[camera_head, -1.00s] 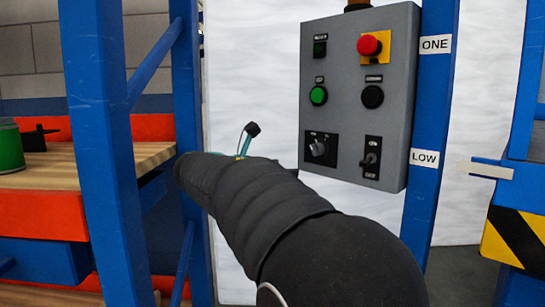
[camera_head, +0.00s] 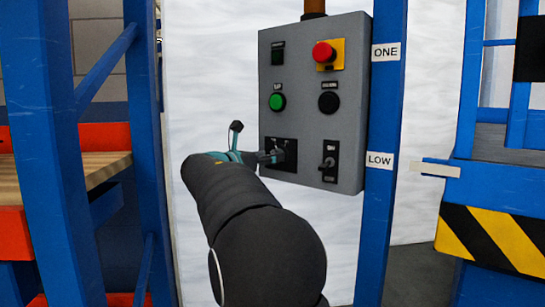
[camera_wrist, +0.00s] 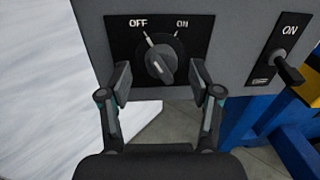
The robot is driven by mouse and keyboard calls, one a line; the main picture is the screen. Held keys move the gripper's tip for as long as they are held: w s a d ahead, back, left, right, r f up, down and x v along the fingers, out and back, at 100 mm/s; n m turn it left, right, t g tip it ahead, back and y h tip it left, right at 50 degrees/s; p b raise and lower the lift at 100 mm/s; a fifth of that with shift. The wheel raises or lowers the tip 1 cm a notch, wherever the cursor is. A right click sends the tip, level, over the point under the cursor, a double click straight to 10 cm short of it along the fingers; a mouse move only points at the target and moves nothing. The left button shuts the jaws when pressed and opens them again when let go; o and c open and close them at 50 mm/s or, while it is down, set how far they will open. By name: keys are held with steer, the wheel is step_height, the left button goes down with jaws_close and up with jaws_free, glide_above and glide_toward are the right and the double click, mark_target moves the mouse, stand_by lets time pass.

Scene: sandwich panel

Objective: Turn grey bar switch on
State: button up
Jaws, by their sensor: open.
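The grey bar switch (camera_wrist: 160,62) is a round rotary knob with a raised grey bar, on a black plate marked OFF and ON. Its bar tilts up and left toward OFF in the wrist view. My gripper (camera_wrist: 161,80) is open, with one finger on each side of the knob and gaps visible on both sides. Whether the fingertips reach past the knob's face is hard to tell. In the head view, my gripper (camera_head: 268,157) is at the lower left of the grey control panel (camera_head: 308,122), partly hiding the switch.
A toggle switch (camera_head: 328,162) sits close to the right, also in the wrist view (camera_wrist: 288,70). Above are a green button (camera_head: 277,102), a black button (camera_head: 328,102) and a red emergency button (camera_head: 323,52). A blue post (camera_head: 384,130) stands right of the panel.

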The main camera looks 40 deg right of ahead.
steer(key=shift+w+d, duration=0.15)
steer(key=shift+d, duration=0.9)
